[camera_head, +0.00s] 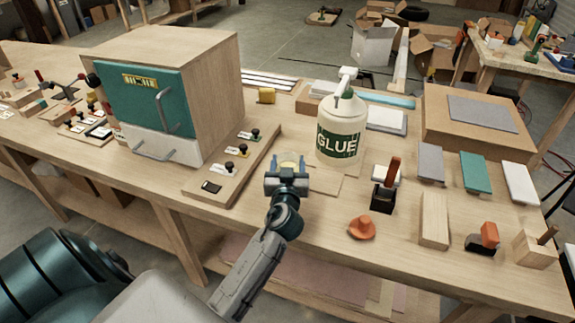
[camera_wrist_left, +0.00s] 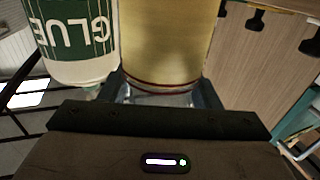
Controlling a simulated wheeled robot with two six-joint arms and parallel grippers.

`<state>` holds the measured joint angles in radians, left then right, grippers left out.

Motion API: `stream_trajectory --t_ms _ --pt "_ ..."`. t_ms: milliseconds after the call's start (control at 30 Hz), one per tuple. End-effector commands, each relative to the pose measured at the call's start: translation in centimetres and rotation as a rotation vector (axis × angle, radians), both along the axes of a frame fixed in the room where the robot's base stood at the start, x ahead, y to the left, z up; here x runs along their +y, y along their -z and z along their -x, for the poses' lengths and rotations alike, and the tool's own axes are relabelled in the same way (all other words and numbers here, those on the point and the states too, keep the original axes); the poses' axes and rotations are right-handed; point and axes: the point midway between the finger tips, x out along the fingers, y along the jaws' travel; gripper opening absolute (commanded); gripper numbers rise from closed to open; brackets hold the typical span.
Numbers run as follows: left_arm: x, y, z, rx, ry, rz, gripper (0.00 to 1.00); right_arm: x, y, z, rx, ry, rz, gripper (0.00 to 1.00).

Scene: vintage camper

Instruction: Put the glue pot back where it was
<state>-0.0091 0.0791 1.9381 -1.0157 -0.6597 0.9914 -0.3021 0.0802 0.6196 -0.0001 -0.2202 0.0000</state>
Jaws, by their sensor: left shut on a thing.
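My left gripper (camera_head: 287,172) is shut on a pale yellow, cylindrical pot, likely the glue pot (camera_head: 289,159), mostly hidden by the gripper in the head view. In the left wrist view the pot (camera_wrist_left: 160,45) fills the space between the fingers and has a thin red band near its end. A large white bottle with a green GLUE label (camera_head: 338,146) stands upright just right of the gripper; it also shows beside the held pot in the left wrist view (camera_wrist_left: 75,45). I cannot tell whether the pot touches the bench. My right gripper is not in view.
A wooden cabinet with a teal door (camera_head: 150,100) and a board with several black knobs (camera_head: 232,166) are to the left. A thin flat board (camera_head: 325,184) lies before the bottle. An orange lump (camera_head: 361,228), a black block with a red-brown handle (camera_head: 384,195) and sample boards are to the right.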

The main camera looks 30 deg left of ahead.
Motion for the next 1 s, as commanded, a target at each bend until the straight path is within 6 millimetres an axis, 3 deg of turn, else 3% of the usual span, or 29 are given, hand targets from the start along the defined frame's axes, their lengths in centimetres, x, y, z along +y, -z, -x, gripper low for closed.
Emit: stream_trajectory --t_ms 33,100,133,467,667,733,1000 --pt "0.0 1.6 0.2 0.026 -0.003 0.01 0.63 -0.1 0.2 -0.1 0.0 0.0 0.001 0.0" --pt "0.0 1.7 0.3 0.027 -0.003 0.012 0.76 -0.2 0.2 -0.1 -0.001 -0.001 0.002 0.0" --pt "0.0 1.7 0.3 0.027 -0.003 0.012 0.79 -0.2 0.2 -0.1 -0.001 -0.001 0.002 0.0" --pt "-0.1 1.5 0.3 0.027 -0.003 0.014 0.79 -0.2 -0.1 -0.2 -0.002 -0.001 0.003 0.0" --pt "-0.1 -0.2 0.3 0.027 -0.003 0.014 0.79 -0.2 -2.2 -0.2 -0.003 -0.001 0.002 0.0" --pt "-1.1 1.1 1.8 0.025 -0.002 0.019 0.79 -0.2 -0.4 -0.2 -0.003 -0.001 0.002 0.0" --pt "-4.4 0.6 7.3 0.02 -0.003 0.017 0.79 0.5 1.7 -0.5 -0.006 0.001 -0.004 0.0"
